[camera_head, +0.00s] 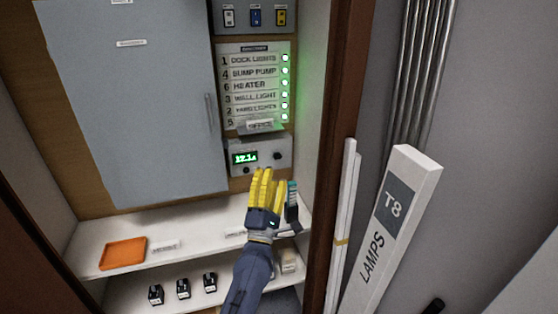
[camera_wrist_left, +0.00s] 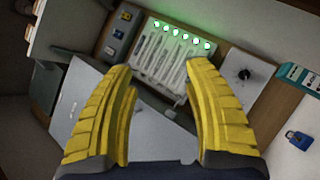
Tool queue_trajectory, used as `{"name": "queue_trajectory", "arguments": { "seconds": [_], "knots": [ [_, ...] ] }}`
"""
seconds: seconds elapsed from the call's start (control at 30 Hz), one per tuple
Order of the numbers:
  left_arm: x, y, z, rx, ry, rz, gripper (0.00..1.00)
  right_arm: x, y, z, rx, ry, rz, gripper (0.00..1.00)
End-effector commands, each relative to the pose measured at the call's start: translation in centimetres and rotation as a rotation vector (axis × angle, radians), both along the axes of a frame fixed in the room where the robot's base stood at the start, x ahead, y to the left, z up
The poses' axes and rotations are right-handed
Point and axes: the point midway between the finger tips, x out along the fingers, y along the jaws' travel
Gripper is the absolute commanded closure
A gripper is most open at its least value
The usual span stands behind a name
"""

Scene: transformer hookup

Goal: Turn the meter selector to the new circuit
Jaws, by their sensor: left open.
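The meter (camera_head: 259,154) is a pale box with a lit green display at its left and a small dark selector knob (camera_head: 277,156) at its right. The meter (camera_wrist_left: 232,91) and its knob (camera_wrist_left: 245,74) also show in the left wrist view, right of the fingers. My left gripper (camera_head: 262,174), with yellow fingers, is just below the meter in the head view. In the left wrist view its fingers (camera_wrist_left: 161,70) are spread apart with nothing between them. The fingers look apart from the knob. The knob's pointer direction is too small to read. My right gripper is not in view.
Above the meter is a labelled circuit panel (camera_head: 252,85) with several green lights. A grey door panel (camera_head: 130,100) is at left. The shelf (camera_head: 200,228) holds an orange tray (camera_head: 122,253); a teal-topped item (camera_head: 292,200) stands beside my gripper. A lamp box (camera_head: 395,220) leans at right.

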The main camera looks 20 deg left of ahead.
Motion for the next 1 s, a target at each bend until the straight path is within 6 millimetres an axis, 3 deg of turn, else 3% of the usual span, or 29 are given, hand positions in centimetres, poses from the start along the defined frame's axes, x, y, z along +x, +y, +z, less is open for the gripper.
{"name": "queue_trajectory", "arguments": {
  "seconds": [0.1,0.23,0.37,0.5,0.7,1.0],
  "knots": [
    [3.6,3.3,1.1,-0.405,-0.022,-0.014,0.49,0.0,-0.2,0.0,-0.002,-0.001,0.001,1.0],
    [7.3,5.7,0.0,-0.833,-0.009,-0.03,0.49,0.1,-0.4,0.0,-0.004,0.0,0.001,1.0],
    [10.8,6.0,-2.2,-1.209,0.038,-0.037,0.49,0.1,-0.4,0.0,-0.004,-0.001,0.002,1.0],
    [13.4,4.5,-4.6,-1.525,0.109,-0.032,0.49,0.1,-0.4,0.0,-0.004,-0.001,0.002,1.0],
    [15.3,1.8,-6.5,-1.795,0.199,-0.012,0.49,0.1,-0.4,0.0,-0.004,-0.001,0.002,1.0],
    [17.1,1.0,-7.7,-1.894,0.24,0.002,0.49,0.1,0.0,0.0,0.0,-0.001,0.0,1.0]
  ]
}}
